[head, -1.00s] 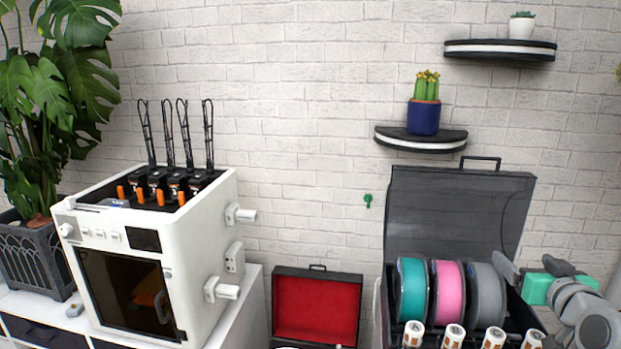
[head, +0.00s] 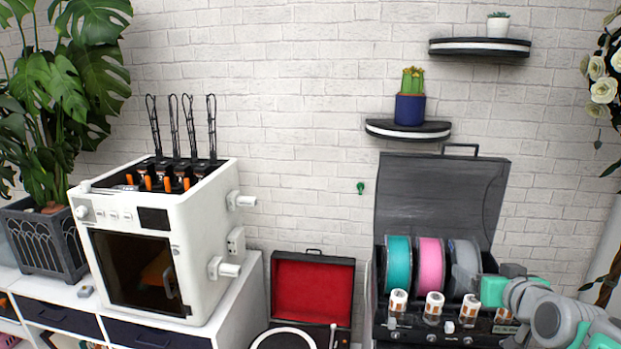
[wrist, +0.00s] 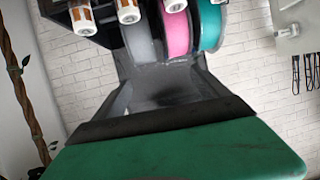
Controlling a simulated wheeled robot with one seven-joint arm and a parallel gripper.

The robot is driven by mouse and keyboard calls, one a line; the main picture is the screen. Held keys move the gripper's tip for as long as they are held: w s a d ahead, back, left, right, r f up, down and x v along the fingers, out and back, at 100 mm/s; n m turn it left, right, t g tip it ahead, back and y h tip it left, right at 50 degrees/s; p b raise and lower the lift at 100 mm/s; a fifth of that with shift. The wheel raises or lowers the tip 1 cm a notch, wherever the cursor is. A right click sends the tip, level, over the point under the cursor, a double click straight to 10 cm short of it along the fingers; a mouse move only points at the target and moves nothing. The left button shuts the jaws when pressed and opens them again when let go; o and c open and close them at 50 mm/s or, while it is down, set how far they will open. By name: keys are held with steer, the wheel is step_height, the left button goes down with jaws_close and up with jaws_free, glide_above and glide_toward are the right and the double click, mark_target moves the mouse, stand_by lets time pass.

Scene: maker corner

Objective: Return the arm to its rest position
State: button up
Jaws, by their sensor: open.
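My arm (head: 545,315) reaches in from the lower right of the head view. My gripper (head: 470,275) is at its end, pointing left, in front of the grey spool (head: 462,252) in the open black case. In the wrist view the green gripper body fills the bottom, and the grey fingers (wrist: 168,85) stand apart with nothing seen between them. In the head view the fingers blend with the grey spool, so any gap to it cannot be told.
The open case (head: 440,195) also holds a teal spool (head: 398,265), a pink spool (head: 431,265) and several white-orange cylinders (head: 434,305). A white 3D printer (head: 215,210) and a red-lined record player (head: 312,295) stand left. Shelves (head: 408,131) hang above; white flowers (head: 603,90) are at right.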

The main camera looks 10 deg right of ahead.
steer(key=s+a+f+n+g+y+b, duration=0.1)
steer(key=s+a+f+g+y+b, duration=0.2)
steer(key=a+f, duration=0.75)
steer(key=s+a+f+n+g+b, duration=0.15)
steer(key=a+f+g+b, duration=0.25)
steer(key=a+f, duration=0.7)
steer(key=s+a+f+g+b, duration=0.1)
steer(key=s+a+f+g, duration=0.2)
steer(key=s+a, duration=0.3)
steer(key=s, duration=0.2)
steer(key=shift+s+f, duration=0.3)
steer(key=shift+f, duration=0.05)
